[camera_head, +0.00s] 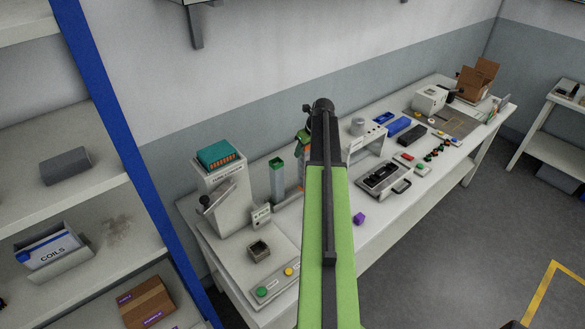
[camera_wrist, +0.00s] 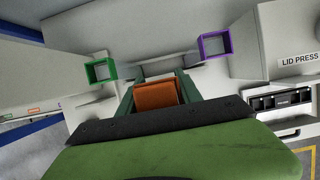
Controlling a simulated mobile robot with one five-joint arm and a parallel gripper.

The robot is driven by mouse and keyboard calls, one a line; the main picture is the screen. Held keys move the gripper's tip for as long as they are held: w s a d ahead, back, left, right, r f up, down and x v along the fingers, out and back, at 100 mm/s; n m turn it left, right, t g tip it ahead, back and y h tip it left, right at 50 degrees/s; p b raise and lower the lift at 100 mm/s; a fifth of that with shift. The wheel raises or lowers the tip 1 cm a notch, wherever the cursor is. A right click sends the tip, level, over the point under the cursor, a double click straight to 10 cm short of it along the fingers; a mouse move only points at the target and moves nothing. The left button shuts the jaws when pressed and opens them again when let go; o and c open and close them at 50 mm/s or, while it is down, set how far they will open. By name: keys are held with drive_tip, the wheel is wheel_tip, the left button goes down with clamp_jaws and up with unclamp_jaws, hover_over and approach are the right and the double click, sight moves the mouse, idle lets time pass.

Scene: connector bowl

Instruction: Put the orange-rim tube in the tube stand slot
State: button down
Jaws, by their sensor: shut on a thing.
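In the wrist view, my gripper (camera_wrist: 158,92) is shut on the orange-rim tube (camera_wrist: 157,97), whose orange top shows between the two dark green fingers. The tube's lower end is hidden. A green-rim tube (camera_wrist: 101,71) stands to the left of my gripper and a purple-rim tube (camera_wrist: 215,45) to the right, both with open square tops. In the head view the green-rim tube (camera_head: 277,180) stands upright left of my arm. My arm hides most of the gripper and held tube there. I cannot make out the tube stand slot clearly.
A labelled lid press (camera_wrist: 292,60) stands at the right in the wrist view. In the head view, a white machine with a teal top (camera_head: 220,160) stands left of the green-rim tube. A purple block (camera_head: 359,217) lies near the bench's front edge.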

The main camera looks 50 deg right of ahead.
drive_tip(key=w+b+x, duration=0.2)
drive_tip(key=b+x, duration=0.4)
drive_tip(key=x, duration=0.3)
drive_tip(key=shift+r+b, duration=0.3)
drive_tip(key=shift+b, duration=0.05)
drive_tip(key=c, duration=0.8)
unclamp_jaws()
drive_tip(key=p+v, duration=1.1)
drive_tip(key=v, duration=0.1)
drive_tip(key=shift+r+p, duration=0.35)
drive_tip(key=shift+p, duration=0.05)
drive_tip(key=shift+f, duration=0.1)
